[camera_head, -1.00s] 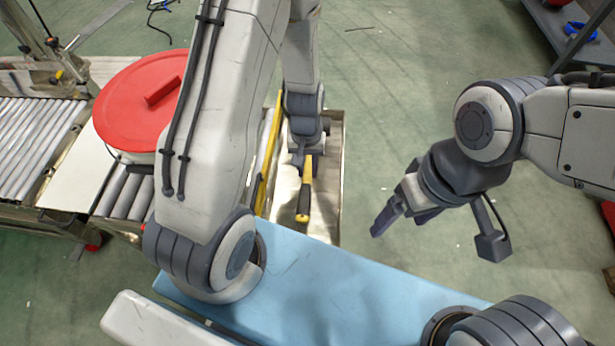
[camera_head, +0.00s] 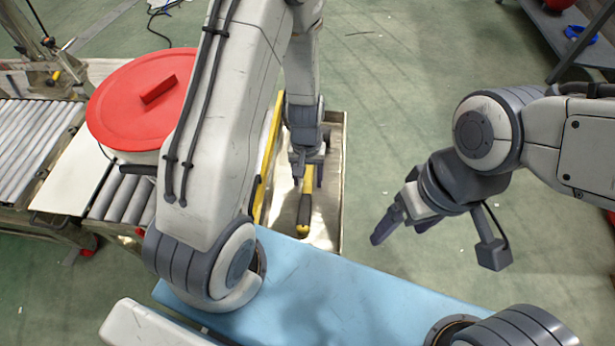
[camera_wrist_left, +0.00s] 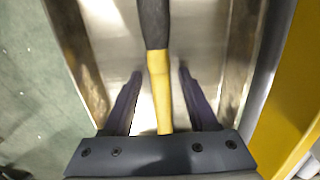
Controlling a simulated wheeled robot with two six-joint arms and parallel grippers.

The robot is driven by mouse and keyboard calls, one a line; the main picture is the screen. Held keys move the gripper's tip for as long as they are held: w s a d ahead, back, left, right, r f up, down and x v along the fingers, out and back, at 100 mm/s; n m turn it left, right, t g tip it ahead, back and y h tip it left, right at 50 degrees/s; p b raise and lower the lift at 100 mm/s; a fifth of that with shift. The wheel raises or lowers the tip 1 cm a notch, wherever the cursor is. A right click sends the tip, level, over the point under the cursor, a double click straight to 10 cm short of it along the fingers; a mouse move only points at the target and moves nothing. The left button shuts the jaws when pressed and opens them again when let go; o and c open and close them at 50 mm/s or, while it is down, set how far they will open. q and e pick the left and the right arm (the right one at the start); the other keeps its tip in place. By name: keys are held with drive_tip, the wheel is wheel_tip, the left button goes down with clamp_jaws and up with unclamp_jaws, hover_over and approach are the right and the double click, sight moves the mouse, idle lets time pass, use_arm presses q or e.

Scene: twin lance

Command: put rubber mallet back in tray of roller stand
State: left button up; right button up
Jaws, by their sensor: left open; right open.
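The rubber mallet shows as a yellow and black handle (camera_head: 305,208) inside the metal tray (camera_head: 338,200) of the roller stand. The handle appears to lie on the tray floor; the mallet's head is hidden. My left gripper (camera_head: 308,180) is open over the tray. In the left wrist view the open fingers (camera_wrist_left: 160,74) stand on either side of the handle (camera_wrist_left: 158,88), with a gap on both sides. The tray walls show there too. My right gripper (camera_head: 395,222) is open and empty, off to the right above the floor.
A yellow bar (camera_head: 266,160) runs along the tray's left side. A red-lidded drum (camera_head: 125,110) stands on the stand's rollers (camera_head: 122,197) to the left. Green floor is clear right of the tray. A dark shelf (camera_head: 560,45) stands at the top right.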

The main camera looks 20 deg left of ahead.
sight(307, 178)
use_arm(q)
wheel_tip(307, 178, up, 12)
drive_tip(key=f+p, duration=0.1)
drive_tip(key=p, duration=0.6)
drive_tip(key=s+d+r+m, duration=0.45)
drive_tip(key=d+r, duration=0.35)
drive_tip(key=r, duration=0.3)
drive_tip(key=s+d+r+m, duration=0.3)
drive_tip(key=s+r+m, duration=0.3)
drive_tip(key=s, duration=0.5)
drive_tip(key=shift+s+d+r+t, duration=0.2)
drive_tip(key=shift+d+r+t, duration=0.15)
drive_tip(key=shift+r, duration=0.55)
wheel_tip(307, 178, up, 37)
drive_tip(key=p, duration=3.7)
